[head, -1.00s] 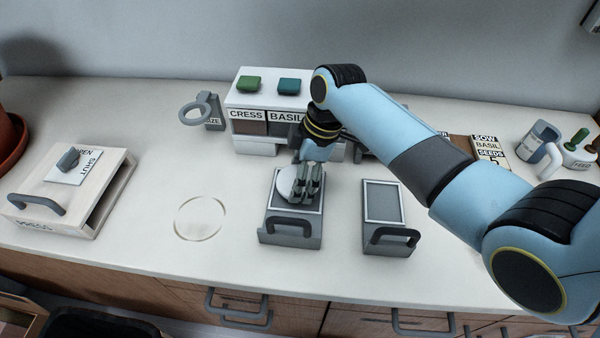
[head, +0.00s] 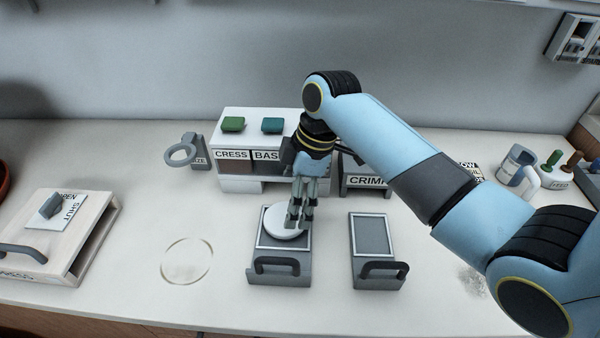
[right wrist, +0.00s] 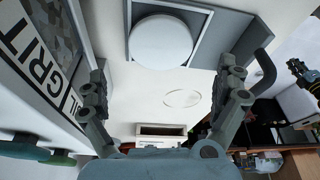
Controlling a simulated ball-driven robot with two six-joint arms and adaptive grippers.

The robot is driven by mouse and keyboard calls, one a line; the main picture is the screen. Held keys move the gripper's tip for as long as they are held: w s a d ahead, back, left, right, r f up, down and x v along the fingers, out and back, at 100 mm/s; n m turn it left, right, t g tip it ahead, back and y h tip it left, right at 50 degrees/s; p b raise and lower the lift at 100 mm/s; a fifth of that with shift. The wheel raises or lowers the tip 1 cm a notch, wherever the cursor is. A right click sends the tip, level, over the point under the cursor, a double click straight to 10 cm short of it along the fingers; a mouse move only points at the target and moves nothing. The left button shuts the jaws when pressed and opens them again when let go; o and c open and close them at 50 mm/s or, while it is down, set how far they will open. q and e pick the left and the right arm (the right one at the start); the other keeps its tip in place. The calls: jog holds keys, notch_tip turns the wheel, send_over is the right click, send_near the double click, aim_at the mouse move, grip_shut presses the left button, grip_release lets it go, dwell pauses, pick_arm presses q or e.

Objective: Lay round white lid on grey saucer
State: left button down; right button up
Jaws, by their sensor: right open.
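A round white disc, which looks like the lid (head: 278,226), lies flat on the white-edged panel of a grey tray with a dark handle (head: 256,269). The disc also shows in the right wrist view (right wrist: 160,42). My right gripper (head: 297,222) points down just above the disc in the head view and covers part of its right side. In the right wrist view its two fingers stand wide apart with nothing between them. I cannot make out a separate grey saucer. My left gripper is not in view.
A second grey tray (head: 371,236) stands to the right. A press box (head: 60,240) is at left, with a thin ring mark (head: 187,261) on clear counter beside it. CRESS and BASIL bins (head: 262,125) stand behind. A mug (head: 515,165) is at the right.

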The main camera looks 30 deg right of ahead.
jog(key=v, duration=0.6)
jog(key=shift+r, duration=0.2)
jog(key=shift+d, duration=0.15)
